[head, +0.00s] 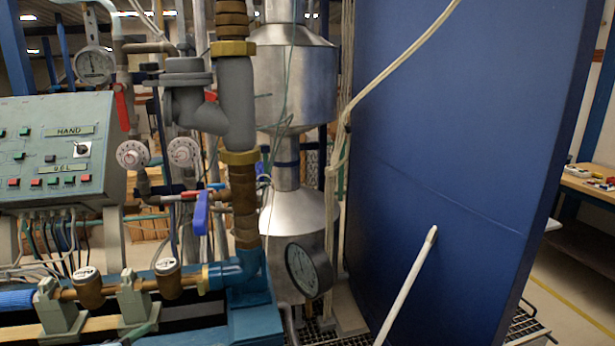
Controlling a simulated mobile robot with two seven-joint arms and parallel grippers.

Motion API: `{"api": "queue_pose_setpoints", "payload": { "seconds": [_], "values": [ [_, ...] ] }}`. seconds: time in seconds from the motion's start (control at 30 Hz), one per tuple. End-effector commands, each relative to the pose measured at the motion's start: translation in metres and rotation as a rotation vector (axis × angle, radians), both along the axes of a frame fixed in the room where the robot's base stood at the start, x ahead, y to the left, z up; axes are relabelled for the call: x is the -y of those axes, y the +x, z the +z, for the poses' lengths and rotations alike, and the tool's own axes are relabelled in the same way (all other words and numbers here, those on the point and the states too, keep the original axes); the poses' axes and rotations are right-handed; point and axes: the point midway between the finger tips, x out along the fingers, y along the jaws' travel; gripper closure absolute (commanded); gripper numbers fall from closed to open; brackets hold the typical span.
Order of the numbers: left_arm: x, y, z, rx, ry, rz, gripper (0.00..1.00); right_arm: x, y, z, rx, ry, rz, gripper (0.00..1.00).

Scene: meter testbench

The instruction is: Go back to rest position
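Neither of my grippers shows in the head view, and no arm can be made out for certain. Whether they are open, shut or holding something cannot be seen. The meter testbench fills the left and middle. Its grey-green control panel (55,150) with several red and green buttons is at the left. A grey pipe fitting (236,100) with brass-coloured collars stands upright in the middle. A round dark-rimmed gauge (308,270) sits low, right of the blue pipe elbow (236,268).
A large blue panel (460,130) stands on the right. A thin white rod (408,284) slants up in front of it. A blue-handled valve (201,212) and brass meters (168,280) are on the pipework. A wooden table (590,186) with small items is at the far right.

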Motion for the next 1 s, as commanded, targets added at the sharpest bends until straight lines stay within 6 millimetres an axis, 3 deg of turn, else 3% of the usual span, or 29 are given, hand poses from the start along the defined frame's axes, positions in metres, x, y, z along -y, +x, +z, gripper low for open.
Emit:
{"api": "queue_pose_setpoints", "payload": {
  "seconds": [0.03,0.2,0.4,0.5,0.7,1.0],
  "values": [
    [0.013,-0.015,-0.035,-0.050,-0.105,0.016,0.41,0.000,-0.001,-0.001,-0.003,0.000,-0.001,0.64],
    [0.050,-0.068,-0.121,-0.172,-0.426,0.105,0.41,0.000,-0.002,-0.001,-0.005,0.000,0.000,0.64],
    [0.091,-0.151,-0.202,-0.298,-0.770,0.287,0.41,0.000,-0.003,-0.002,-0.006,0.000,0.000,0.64],
    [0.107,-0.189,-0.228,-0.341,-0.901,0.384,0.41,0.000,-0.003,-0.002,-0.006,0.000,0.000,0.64],
    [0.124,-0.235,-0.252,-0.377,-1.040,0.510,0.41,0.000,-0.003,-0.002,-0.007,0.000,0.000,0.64],
    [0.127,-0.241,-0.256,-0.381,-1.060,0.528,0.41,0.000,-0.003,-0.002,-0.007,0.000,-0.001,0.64]
  ]
}}
